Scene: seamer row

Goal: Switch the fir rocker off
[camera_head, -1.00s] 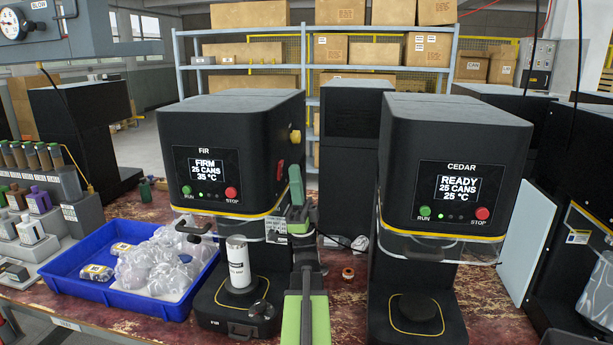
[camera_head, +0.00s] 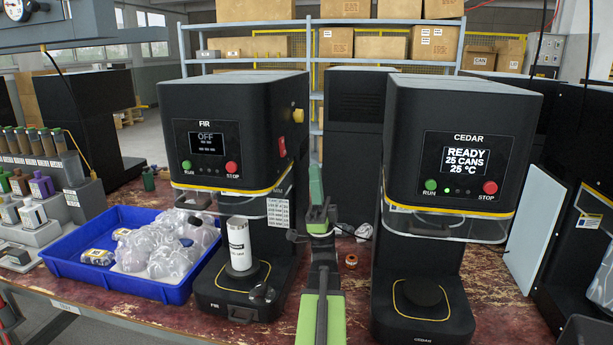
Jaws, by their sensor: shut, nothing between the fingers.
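The fir seamer (camera_head: 235,120) is a black machine left of centre. Its display (camera_head: 207,137) reads OFF, with a green RUN and a red STOP button below. A red rocker (camera_head: 282,147) shows on its right side wall; its exact tilt is too small to tell. A white can (camera_head: 239,245) stands on the machine's lower plate. My gripper (camera_head: 316,185) is shut and empty, in the gap right of the fir machine. In the picture it is apart from the rocker, lower and to its right. My green and dark arm reaches up from the bottom edge.
The cedar seamer (camera_head: 450,145) stands close on the right, its display reading READY. A blue tray (camera_head: 120,280) of bagged items lies at left. A yellow knob (camera_head: 298,115) sits above the rocker. A small copper-coloured ring (camera_head: 351,260) lies on the bench between the machines.

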